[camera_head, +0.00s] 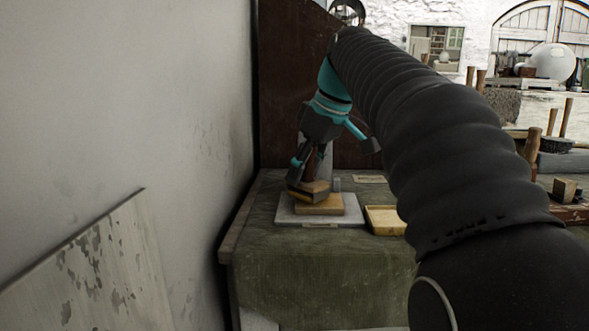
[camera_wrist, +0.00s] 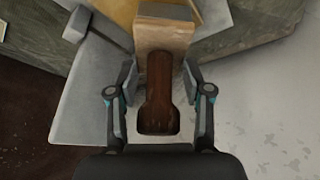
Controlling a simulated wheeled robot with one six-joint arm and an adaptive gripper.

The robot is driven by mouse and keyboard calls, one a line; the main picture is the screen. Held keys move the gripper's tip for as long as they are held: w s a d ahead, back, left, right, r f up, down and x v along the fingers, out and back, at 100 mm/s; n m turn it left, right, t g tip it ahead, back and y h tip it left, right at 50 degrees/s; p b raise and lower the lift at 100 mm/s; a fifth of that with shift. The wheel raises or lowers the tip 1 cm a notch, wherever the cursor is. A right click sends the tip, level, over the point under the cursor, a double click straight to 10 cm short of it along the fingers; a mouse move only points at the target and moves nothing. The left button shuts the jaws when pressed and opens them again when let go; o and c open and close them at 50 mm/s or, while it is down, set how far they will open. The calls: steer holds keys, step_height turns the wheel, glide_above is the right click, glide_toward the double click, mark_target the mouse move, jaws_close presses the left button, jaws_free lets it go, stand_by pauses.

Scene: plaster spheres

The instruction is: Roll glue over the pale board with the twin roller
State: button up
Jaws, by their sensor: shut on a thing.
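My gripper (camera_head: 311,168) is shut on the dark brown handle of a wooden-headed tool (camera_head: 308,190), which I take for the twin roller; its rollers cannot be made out. In the wrist view, my gripper's fingers (camera_wrist: 161,100) stand on either side of the handle of the twin roller (camera_wrist: 165,33). The head is over a pale yellow-tan board (camera_head: 322,206), partly hiding it; I cannot tell whether they touch. The board also shows at the top of the wrist view (camera_wrist: 117,9). It lies on a light grey slab (camera_head: 345,218).
A shallow yellow tray (camera_head: 385,219) lies right of the slab on the green-draped table (camera_head: 300,262). A small grey post (camera_head: 337,185) stands behind the board. A grey wall (camera_head: 170,120) is close on the left. My arm hides much of the table's right side.

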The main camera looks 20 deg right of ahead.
steer(key=shift+s+d+f, duration=0.1)
steer(key=shift+s+d, duration=0.25)
steer(key=shift+d, duration=0.75)
steer(key=shift+s+d, duration=0.35)
steer(key=shift+d, duration=0.75)
steer(key=shift+s+d+f, duration=0.1)
steer(key=shift+s+d, duration=0.25)
steer(key=shift+d, duration=0.75)
steer(key=shift+r, duration=0.1)
steer(key=shift+w+a+r, duration=0.1)
steer(key=shift+w+a, duration=0.15)
steer(key=shift+a, duration=0.55)
steer(key=shift+w+a+r, duration=0.1)
steer(key=shift+w+a, duration=0.15)
steer(key=shift+a, duration=0.55)
steer(key=shift+w+a+f, duration=0.1)
steer(key=shift+w+a, duration=0.2)
steer(key=shift+a, duration=0.65)
steer(key=shift+w+a+f, duration=0.1)
steer(key=shift+w+a, duration=0.25)
steer(key=shift+a, duration=0.65)
steer(key=shift+w+a+f, duration=0.1)
steer(key=shift+w+a, duration=0.2)
steer(key=shift+a, duration=0.65)
steer(key=shift+r, duration=0.1)
steer(key=shift+r, duration=3)
steer(key=shift+r, duration=0.1)
